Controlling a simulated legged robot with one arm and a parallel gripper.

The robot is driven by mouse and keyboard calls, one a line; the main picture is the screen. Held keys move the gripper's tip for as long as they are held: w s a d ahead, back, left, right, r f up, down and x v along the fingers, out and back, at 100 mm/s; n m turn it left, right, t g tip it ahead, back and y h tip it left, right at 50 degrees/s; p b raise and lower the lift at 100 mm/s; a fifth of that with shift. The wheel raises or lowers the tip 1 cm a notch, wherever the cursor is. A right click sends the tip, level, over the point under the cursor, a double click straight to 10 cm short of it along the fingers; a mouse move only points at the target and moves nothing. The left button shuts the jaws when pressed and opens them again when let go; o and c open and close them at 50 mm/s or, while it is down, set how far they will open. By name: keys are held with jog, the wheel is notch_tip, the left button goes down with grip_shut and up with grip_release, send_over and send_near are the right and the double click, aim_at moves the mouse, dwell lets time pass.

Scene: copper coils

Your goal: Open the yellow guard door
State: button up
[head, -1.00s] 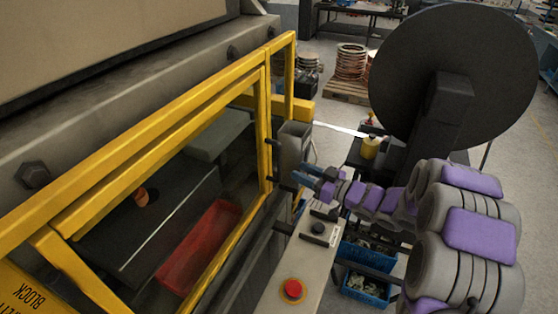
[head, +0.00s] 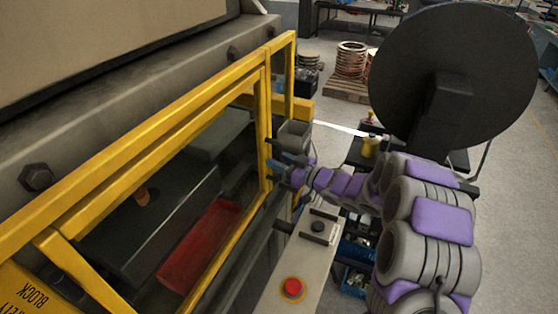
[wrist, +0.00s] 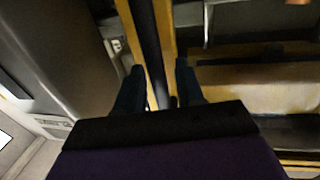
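The yellow guard door (head: 262,130) is a yellow frame with a clear pane on the front of the press, and it looks shut. A dark upright handle (head: 268,160) is on its right-hand edge. My gripper (head: 277,168) is at this handle, with its fingertips partly hidden by my arm in the head view. In the wrist view my gripper (wrist: 160,85) has its two dark fingers apart. A dark vertical bar and a yellow strip of the door frame (wrist: 164,35) run between them. I see no finger closed against the bar.
A control panel with a red button (head: 292,289) stands below the door. A red tray (head: 200,243) lies behind the pane. A large dark disc (head: 450,65) on a stand is at the right. Copper coils (head: 351,60) sit on a pallet at the back.

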grip_shut()
dwell(0.4)
